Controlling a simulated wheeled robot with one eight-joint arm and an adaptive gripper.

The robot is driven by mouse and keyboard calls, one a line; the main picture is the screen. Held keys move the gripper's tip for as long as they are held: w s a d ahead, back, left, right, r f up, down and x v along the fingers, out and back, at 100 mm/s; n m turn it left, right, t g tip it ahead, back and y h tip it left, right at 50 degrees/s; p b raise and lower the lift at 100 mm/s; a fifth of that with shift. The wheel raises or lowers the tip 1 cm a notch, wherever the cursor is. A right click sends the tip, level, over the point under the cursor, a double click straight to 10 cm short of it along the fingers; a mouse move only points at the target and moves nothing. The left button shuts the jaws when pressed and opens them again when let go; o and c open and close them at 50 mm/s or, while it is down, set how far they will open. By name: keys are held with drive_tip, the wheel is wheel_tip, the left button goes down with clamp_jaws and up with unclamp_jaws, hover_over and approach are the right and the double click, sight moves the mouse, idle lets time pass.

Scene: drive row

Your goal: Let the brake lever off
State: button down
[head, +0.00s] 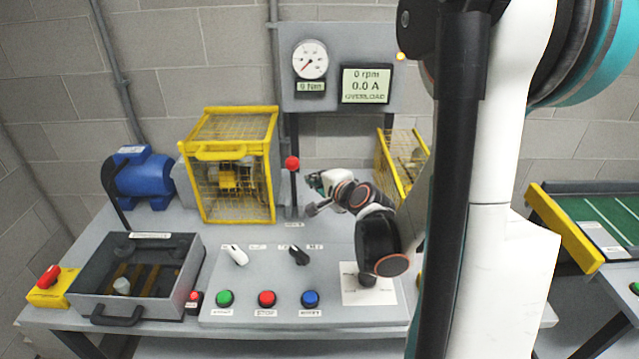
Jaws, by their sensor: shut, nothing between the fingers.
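The brake lever (293,188) is a dark upright rod with a red knob. It stands on the bench to the right of the left yellow cage, close to vertical. My gripper (312,183) is just to the right of the lever, below knob height. It is shut and small in the view, with nothing seen between its fingers. I cannot tell whether it touches the lever. The lever's foot is near a small label on the bench.
A yellow mesh cage (228,168) stands left of the lever, another (400,165) behind my arm. A panel (270,285) with switches and green, red and blue buttons lies in front. The display (366,86) reads 0 rpm, 0.0 A, OVERLOAD. An open grey box (185,290) sits at left.

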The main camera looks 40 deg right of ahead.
sight(298, 166)
drive_tip(key=x, duration=0.2)
drive_tip(key=b+x, duration=0.1)
drive_tip(key=x, duration=0.2)
drive_tip(key=r+b+x, duration=0.1)
drive_tip(key=x, duration=0.2)
drive_tip(key=shift+w, duration=0.4)
drive_tip(key=shift+w+d+r, duration=0.1)
drive_tip(key=shift+w+d+r+p, duration=0.2)
drive_tip(key=shift+w+d+p, duration=0.2)
drive_tip(key=shift+w, duration=0.35)
